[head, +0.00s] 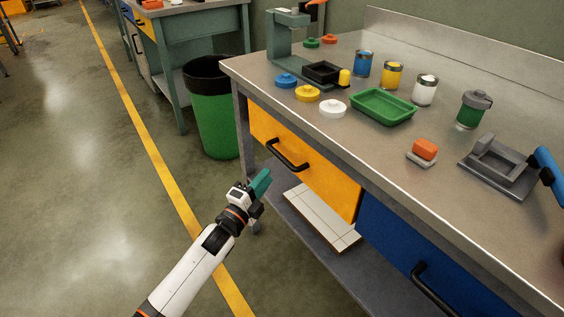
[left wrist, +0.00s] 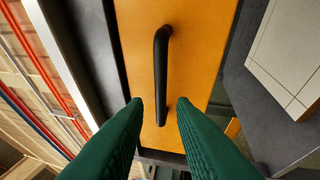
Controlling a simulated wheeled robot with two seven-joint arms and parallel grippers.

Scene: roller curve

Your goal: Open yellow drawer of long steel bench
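The long steel bench (head: 350,133) has a yellow drawer (head: 322,178) at its left and a blue drawer beside it. The yellow drawer front looks flush with the bench. Its black bar handle (head: 287,156) also shows in the left wrist view (left wrist: 161,75). My left gripper (head: 261,182) is in front of the yellow drawer, a little below and left of the handle. In the left wrist view its two green fingers (left wrist: 158,105) are apart, with the handle's near end showing between their tips. I cannot see them touching it. My right gripper is not in view.
The blue drawer (head: 421,255) has its own black handle. A white tiled board (head: 316,218) lies on the lower shelf under the yellow drawer. A green bin (head: 213,115) stands left of the bench. Tins, lids and a green tray (head: 383,107) stand on top. The floor at left is clear.

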